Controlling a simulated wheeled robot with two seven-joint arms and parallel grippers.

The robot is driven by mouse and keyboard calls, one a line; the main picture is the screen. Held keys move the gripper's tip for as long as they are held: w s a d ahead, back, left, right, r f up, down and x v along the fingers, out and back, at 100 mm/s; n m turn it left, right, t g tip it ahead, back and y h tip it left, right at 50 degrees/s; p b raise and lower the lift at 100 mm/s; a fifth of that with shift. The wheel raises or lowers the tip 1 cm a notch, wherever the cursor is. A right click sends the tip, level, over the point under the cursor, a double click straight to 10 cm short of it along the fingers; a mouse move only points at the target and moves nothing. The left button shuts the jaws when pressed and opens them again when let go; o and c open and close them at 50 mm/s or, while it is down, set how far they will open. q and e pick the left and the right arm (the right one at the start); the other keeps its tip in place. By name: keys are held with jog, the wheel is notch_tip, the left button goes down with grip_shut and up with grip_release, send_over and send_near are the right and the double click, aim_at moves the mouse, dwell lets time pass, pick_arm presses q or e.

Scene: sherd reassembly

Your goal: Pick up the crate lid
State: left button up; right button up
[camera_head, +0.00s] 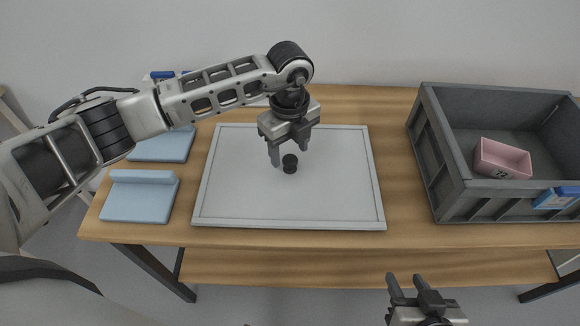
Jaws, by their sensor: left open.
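The crate lid (240,195) is a flat light-grey panel with a raised rim, lying on the wooden table. A small black knob (290,163) stands at about its middle. My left gripper (288,158) is over the lid with its fingers pointing down, just above and behind the knob. It is open, and the knob appears free of the fingers. My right gripper (408,284) is at the bottom of the view, in front of the table and away from the lid; its two fingers are apart and nothing is between them.
A dark grey open crate (452,207) stands on the right of the table, holding a pink box (503,159). A blue-and-white label or tag (557,198) is at its front. Blue pads (138,203) lie left of the lid. Bare table (396,205) separates lid and crate.

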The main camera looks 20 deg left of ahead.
pick_arm(q)
notch_tip(320, 180, down, 2)
jog(key=shift+f, duration=0.1)
grip_shut()
jog(key=shift+r, duration=0.2)
